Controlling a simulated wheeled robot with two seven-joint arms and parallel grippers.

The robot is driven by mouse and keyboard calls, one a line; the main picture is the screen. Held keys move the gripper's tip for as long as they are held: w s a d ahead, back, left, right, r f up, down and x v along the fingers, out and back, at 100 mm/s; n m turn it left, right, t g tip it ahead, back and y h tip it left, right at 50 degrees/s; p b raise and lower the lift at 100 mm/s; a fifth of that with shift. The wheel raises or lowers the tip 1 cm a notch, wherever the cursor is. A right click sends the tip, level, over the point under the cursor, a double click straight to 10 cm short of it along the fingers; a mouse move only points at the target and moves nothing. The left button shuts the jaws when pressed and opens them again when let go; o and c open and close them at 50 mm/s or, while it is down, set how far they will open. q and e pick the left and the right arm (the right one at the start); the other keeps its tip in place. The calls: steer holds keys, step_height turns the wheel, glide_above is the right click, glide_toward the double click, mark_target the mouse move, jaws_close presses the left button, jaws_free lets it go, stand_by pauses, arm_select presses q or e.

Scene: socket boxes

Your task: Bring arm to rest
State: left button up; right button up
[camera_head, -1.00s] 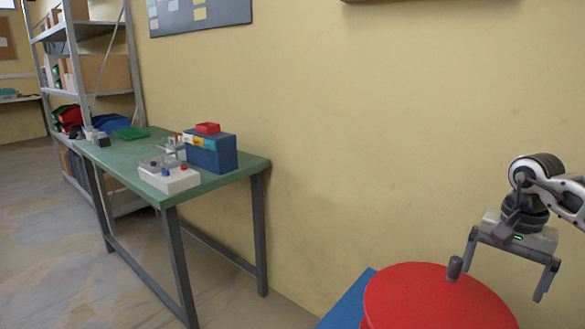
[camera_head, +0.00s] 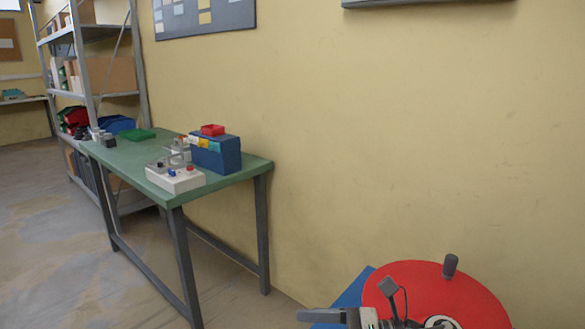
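My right gripper (camera_head: 352,317) shows only in part at the bottom edge of the head view, in front of the red disc. One grey finger-like part sticks out to the left. The rest is cut off by the frame, so I cannot tell whether it is open or shut, and I see nothing held in it. My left gripper is not in view.
A red round disc (camera_head: 455,292) with a grey upright knob (camera_head: 450,266) lies beside a blue surface (camera_head: 352,292). A green table (camera_head: 235,175) carries a blue box (camera_head: 215,157) and a white box (camera_head: 175,180). Shelves (camera_head: 85,37) stand behind. Floor left is clear.

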steer(key=s+d+f+n+t+h, duration=0.4)
steer(key=s+d+f+n+h, duration=0.1)
steer(key=n, duration=0.7)
steer(key=s+d+f+n+t+h+p, duration=0.1)
steer(key=s+d+f+n+t+h, duration=0.3)
steer(key=s+d+f+n+h, duration=0.2)
step_height(320, 180, down, 5)
steer(key=s+n+h, duration=0.2)
steer(key=n, duration=0.4)
steer(key=shift+r+t+h, duration=0.2)
steer(key=shift+t+h, duration=0.1)
